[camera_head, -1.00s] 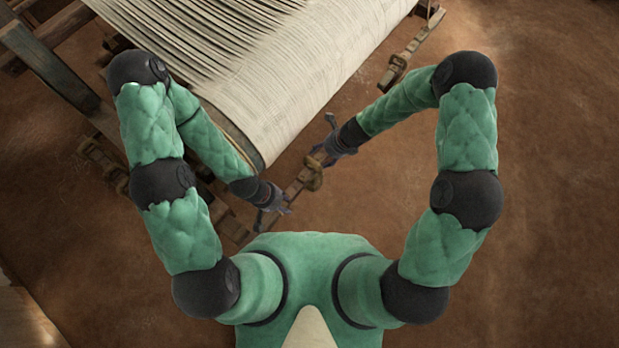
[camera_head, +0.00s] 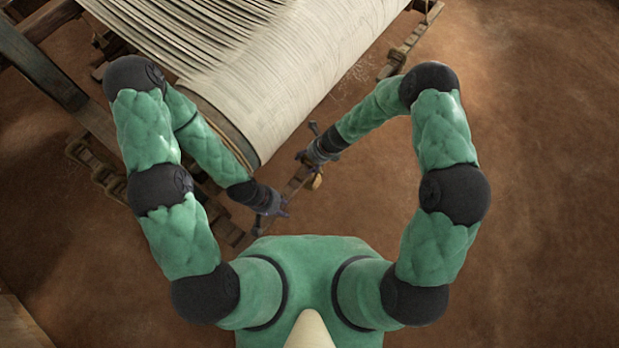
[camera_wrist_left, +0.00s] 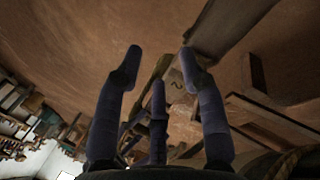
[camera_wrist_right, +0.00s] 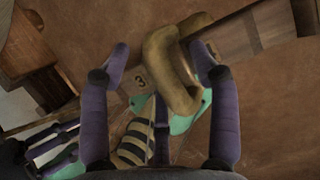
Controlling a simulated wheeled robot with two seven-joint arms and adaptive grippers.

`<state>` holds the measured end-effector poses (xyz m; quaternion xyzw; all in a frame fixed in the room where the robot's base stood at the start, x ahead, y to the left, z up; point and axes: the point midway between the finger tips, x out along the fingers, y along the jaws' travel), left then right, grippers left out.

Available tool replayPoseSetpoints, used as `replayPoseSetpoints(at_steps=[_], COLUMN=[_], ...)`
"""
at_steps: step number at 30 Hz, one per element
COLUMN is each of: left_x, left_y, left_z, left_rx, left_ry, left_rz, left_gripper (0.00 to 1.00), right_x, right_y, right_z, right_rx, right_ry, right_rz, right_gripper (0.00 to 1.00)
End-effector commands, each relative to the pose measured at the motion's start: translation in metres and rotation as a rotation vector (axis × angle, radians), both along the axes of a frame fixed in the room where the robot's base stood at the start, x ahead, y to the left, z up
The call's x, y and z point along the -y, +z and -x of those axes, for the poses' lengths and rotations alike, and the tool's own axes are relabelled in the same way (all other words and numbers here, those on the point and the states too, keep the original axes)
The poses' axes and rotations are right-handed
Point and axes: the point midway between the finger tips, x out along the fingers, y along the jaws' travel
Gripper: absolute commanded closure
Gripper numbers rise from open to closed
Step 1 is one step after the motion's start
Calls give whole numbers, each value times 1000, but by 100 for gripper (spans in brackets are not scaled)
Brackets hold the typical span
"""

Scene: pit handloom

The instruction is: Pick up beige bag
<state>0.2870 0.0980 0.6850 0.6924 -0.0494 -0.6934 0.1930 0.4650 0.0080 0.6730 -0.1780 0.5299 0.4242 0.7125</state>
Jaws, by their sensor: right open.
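A tan, rounded, loop-shaped thing (camera_head: 317,182), which looks like the beige bag, lies by a narrow wooden bar. In the right wrist view the tan loop (camera_wrist_right: 160,45) is between and beyond the open fingers. I cannot tell whether they touch it. My right gripper (camera_head: 304,146) is open just above the loop in the head view and partly hides the area. My left gripper (camera_head: 284,204) is lower left of it, and its fingers (camera_wrist_left: 160,53) stand apart with nothing between them.
The loom with its pale cloth (camera_head: 290,75) fills the upper left. A wooden bar (camera_head: 298,182) runs between the grippers. Another wooden piece (camera_head: 410,45) lies at the upper right. Bare brown floor (camera_head: 550,180) is clear on the right.

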Motion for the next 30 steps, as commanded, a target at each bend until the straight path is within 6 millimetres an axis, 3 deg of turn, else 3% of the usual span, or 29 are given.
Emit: replayPoseSetpoints(at_steps=[3,9,10,23,30], left_x=[0,0,0,0,0], left_y=[1,1,1,3,15], left_z=[0,0,0,0,0], left_rx=[0,0,0,0,0], left_ry=[0,0,0,0,0], left_rz=[0,0,0,0,0], left_gripper=[60,60,60,60,60], right_x=[0,0,0,0,0], right_y=[1,1,1,5,25], right_z=[0,0,0,-2,-2], right_rx=[0,0,0,3,5], right_ry=[0,0,0,0,0], right_rz=[0,0,0,0,0], right_gripper=[38,95,100,100,100])
